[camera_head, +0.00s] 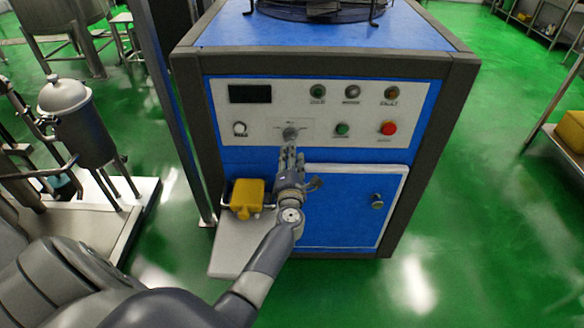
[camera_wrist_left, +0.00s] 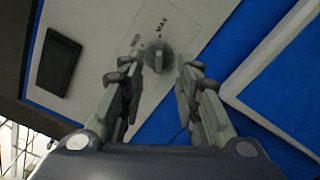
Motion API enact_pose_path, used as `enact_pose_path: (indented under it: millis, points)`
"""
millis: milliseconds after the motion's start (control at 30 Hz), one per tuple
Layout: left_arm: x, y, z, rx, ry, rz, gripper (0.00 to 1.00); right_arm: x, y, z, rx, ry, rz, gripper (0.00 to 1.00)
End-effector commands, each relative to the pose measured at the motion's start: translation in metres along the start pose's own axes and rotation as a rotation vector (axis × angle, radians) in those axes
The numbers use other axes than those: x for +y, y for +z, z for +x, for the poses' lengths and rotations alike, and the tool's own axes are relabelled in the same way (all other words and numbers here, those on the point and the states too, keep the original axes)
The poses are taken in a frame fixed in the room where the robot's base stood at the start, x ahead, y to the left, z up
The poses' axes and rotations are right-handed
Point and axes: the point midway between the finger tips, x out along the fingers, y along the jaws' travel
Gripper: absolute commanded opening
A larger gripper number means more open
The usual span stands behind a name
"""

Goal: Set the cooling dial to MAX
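The cooling dial (camera_head: 290,133) is a small dark grey knob on the white control panel of a blue cabinet. In the left wrist view the dial (camera_wrist_left: 158,57) shows between my fingertips, with a label that seems to read MAX beside it. Its pointer is not clear enough to tell its setting. My left gripper (camera_head: 290,156) is in front of the panel, just below the dial in the head view. Its fingers (camera_wrist_left: 160,60) are open, one on each side of the dial; I cannot tell whether they touch it. My right gripper is not in view.
The panel also has a black display (camera_head: 250,94), a white knob (camera_head: 240,129), a green button (camera_head: 341,130), a red button (camera_head: 388,128) and several lamps above. A yellow box (camera_head: 246,195) stands at lower left beside my arm. A door (camera_head: 340,210) is below.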

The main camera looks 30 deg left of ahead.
Motion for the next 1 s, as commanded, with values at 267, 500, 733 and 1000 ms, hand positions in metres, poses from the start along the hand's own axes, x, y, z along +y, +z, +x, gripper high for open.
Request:
enact_pose_path:
  millis: [267,500,733,1000]
  points:
    - [-0.001,0.0,-0.041,0.0,-0.001,0.0,0.31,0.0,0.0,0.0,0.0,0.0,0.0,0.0]
    - [0.0,0.0,-0.049,-0.001,0.001,0.001,0.31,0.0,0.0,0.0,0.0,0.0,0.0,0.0]
    - [0.0,0.0,-0.049,-0.001,0.0,0.001,0.31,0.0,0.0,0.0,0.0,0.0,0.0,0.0]
    - [-0.007,-0.001,-0.05,-0.007,-0.011,0.025,0.31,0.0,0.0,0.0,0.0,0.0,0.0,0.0]
